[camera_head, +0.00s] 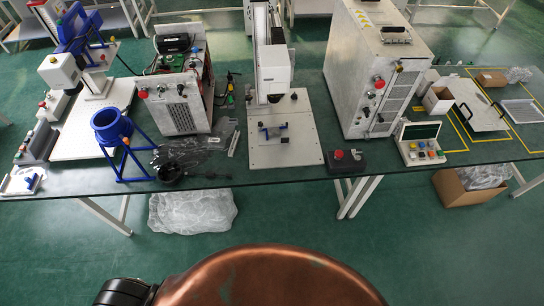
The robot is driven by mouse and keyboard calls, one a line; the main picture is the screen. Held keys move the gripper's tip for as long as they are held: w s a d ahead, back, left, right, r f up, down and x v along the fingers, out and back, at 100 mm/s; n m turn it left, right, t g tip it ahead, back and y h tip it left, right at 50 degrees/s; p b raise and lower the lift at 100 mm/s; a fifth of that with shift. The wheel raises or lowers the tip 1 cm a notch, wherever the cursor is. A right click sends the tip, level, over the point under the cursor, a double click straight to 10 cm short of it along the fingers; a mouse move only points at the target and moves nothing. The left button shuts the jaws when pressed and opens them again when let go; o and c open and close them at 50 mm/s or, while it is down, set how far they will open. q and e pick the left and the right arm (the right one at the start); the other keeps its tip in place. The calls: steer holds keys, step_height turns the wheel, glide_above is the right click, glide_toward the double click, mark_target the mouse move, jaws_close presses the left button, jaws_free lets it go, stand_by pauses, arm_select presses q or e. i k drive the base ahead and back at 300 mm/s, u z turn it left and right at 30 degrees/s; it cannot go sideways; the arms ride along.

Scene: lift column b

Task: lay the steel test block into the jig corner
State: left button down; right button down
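I cannot pick out the steel test block or the jig corner for certain in the head view. A small blue and grey fixture (275,131) sits on the white base plate (297,152) below a white column machine (271,62); its details are too small to tell. Another flat plate with dark handles (478,114) lies inside yellow lines at the right of the table. Neither of my grippers shows in this view.
The long dark table (240,181) is crowded with a blue stand (112,128), grey cabinets (372,65), a button panel (419,143) and a black box with a red button (345,162). Cardboard boxes (457,190) and plastic wrap (192,211) lie on the green floor.

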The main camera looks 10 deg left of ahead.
mark_target(273, 131)
steer(key=z, duration=0.05)
steer(key=k, duration=0.55)
steer(key=u, duration=0.8)
steer(key=i, duration=1.35)
steer(key=z, duration=0.3)
